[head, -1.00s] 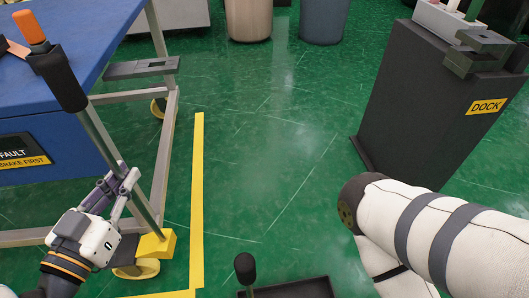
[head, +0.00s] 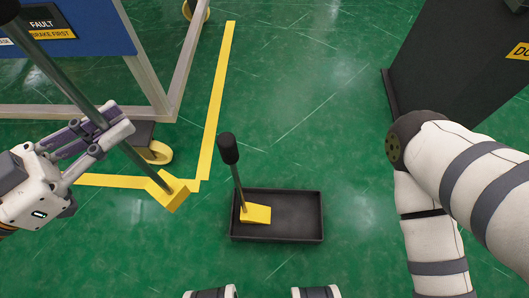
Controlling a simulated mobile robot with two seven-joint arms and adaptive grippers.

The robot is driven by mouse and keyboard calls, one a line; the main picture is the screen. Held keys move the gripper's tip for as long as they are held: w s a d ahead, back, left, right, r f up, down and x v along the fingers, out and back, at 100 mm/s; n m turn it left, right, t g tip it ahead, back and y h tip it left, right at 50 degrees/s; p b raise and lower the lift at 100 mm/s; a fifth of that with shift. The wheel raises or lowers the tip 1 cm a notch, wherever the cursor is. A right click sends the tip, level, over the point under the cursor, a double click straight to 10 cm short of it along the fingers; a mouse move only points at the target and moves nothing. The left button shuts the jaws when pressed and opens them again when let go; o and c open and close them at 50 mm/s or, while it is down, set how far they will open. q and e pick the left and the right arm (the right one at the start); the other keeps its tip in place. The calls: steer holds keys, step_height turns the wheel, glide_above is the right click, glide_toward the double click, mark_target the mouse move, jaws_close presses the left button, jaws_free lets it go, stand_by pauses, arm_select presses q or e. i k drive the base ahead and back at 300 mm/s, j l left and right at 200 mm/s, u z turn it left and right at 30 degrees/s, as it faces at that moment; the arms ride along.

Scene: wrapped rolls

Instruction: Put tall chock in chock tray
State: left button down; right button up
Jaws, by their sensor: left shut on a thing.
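The tall chock is a long grey pole with a yellow wedge (head: 172,190) at its lower end. My left gripper (head: 108,128) is shut on its pole, which is tilted, with the top toward the upper left picture edge. The wedge hangs left of the chock tray, near the corner of the yellow floor line; I cannot tell its exact height. The black chock tray (head: 296,236) lies on the floor at lower centre. A shorter chock (head: 256,214) with a black grip stands in its left part. My right gripper is out of view; only my right arm shows.
The blue cart (head: 85,30) with a grey frame and yellow-hubbed caster (head: 155,152) stands at upper left. A yellow floor line (head: 217,105) runs beside it. A dark dock cabinet (head: 450,70) stands at upper right. The tray's right half and the floor behind it are clear.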

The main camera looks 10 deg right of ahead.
mark_target(296, 216)
steer(key=k+l, duration=0.2)
steer(key=k+l+z, duration=0.1)
steer(key=l, duration=0.3)
steer(key=k+l+z, duration=0.1)
steer(key=k+l, duration=0.3)
steer(key=l, duration=0.25)
